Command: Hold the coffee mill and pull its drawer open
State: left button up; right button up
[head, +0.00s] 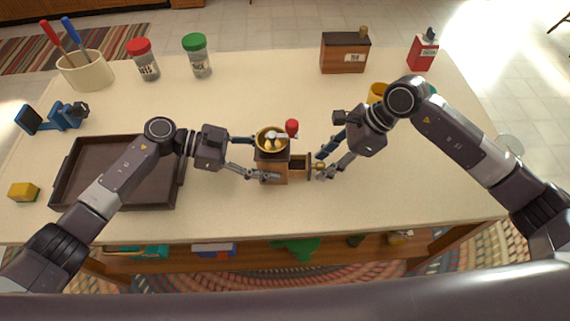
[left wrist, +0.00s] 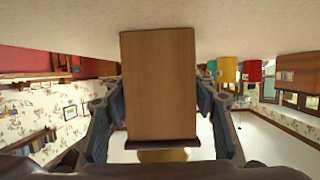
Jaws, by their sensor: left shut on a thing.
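The wooden coffee mill (head: 272,170) stands upright on the table, with a brass bowl (head: 266,143) and a crank with a red knob (head: 291,127) on top. Its small drawer (head: 300,164) sticks out to the right, partly open. My left gripper (head: 262,160) is shut on the mill's body, a finger on either side. In the left wrist view the mill's wooden side (left wrist: 160,85) fills the space between the fingers. My right gripper (head: 319,167) is at the drawer's front, its fingertips around the small brass knob. Whether they grip the knob is unclear.
A dark tray (head: 68,172) lies on the left, near a yellow block (head: 23,192). Two jars (head: 148,66), a utensil crock (head: 101,70), a wooden box (head: 343,55) and a red carton (head: 423,52) stand at the back. A yellow cup (head: 376,92) is partly hidden by my right arm.

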jog(key=shift+r, duration=3.5)
